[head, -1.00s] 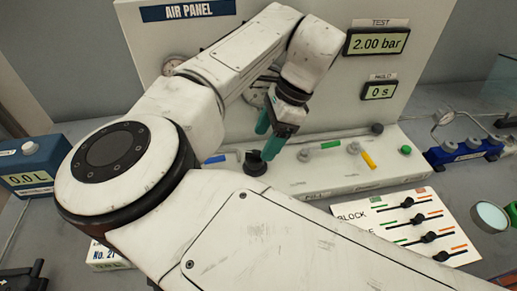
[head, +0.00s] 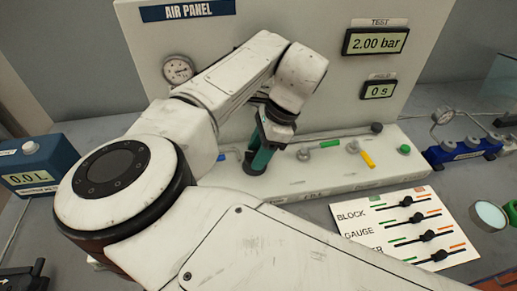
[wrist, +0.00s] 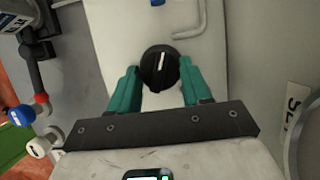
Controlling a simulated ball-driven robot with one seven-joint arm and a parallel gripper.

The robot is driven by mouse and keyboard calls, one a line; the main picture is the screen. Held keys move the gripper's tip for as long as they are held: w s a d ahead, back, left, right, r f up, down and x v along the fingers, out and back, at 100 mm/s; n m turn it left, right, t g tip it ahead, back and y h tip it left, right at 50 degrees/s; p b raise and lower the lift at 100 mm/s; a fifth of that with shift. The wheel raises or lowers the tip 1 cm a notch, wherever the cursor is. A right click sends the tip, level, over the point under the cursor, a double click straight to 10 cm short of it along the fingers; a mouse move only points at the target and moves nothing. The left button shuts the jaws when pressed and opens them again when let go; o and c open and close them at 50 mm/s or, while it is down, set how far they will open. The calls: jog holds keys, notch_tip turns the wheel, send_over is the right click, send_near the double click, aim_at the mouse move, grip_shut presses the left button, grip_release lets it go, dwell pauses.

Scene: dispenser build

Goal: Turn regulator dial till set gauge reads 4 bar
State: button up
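The regulator dial (wrist: 160,69) is a round black knob with a white pointer line, near the top middle of the wrist view. The line points almost straight up, slightly to the right. My gripper (wrist: 159,68) has its teal fingers on either side of the dial, very close to it; I cannot tell whether they touch.
The test display (head: 375,42) reads 2.00 bar and the hold display (head: 379,90) reads 0 s. Green (head: 323,144) and yellow (head: 367,159) handles stand on the base right of my gripper. A blue box (head: 33,165) stands at the left.

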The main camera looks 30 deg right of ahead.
jog(key=c, duration=0.5)
jog(key=shift+s, duration=0.1)
jog(key=shift+r+m+t+h+p, duration=0.15)
jog(key=shift+m+t+h+p, duration=0.2)
jog(key=shift+m+p, duration=0.65)
jog(key=m, duration=0.2)
jog(key=m+t+p, duration=0.1)
jog(key=shift+s+a+m+h, duration=0.15)
jog(key=shift+m+h, duration=0.2)
jog(key=shift+m, duration=0.05)
jog(key=m+t+h+p, duration=0.1)
jog(key=m, duration=0.2)
jog(key=shift+a+m, duration=0.15)
jog(key=shift+m, duration=0.15)
jog(key=shift+s+a+m+h, duration=0.1)
jog(key=shift+m+h, duration=0.7)
jog(key=shift+m, duration=1.1)
jog(key=shift+t, duration=0.25)
